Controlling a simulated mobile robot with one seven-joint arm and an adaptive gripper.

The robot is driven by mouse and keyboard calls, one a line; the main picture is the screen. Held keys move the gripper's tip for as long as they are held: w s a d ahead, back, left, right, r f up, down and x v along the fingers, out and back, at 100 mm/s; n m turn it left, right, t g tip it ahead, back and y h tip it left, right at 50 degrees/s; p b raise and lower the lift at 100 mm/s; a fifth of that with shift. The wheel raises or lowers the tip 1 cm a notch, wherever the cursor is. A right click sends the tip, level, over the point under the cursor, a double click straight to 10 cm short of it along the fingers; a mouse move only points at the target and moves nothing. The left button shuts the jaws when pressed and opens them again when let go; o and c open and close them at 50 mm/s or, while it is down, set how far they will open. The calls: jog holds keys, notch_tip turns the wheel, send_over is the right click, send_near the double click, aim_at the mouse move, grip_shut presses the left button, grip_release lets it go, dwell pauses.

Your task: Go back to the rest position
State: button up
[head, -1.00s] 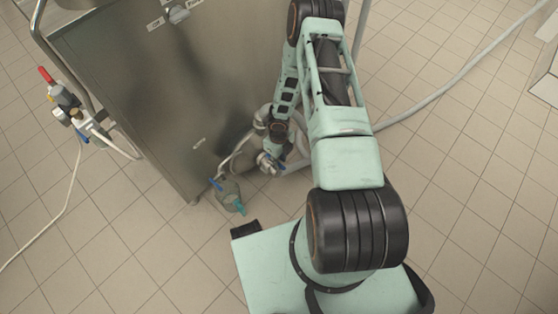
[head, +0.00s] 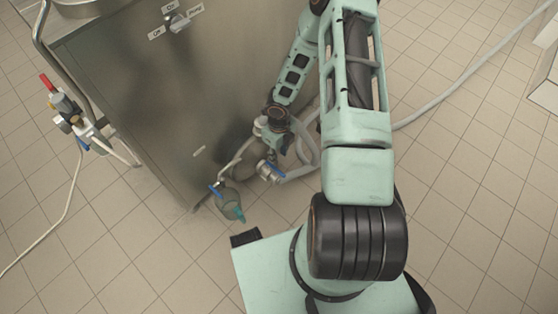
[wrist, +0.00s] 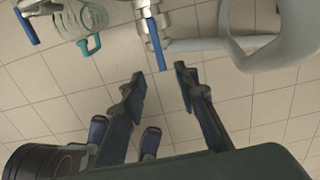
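My gripper (wrist: 159,80) is open and empty in the wrist view, its two fingers apart. A valve with a blue lever handle (wrist: 157,45) shows just beyond the fingertips; I see no contact. In the head view, my arm reaches down beside the steel machine (head: 130,100), and its end is near the pipes and the blue-handled valve (head: 268,171) at the machine's lower side. The fingers are too small and partly hidden to tell apart there.
Hoses (head: 450,90) run across the tiled floor at right. A valve cluster with a red handle (head: 62,100) is at left.

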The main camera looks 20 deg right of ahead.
jog(key=shift+r, duration=0.9)
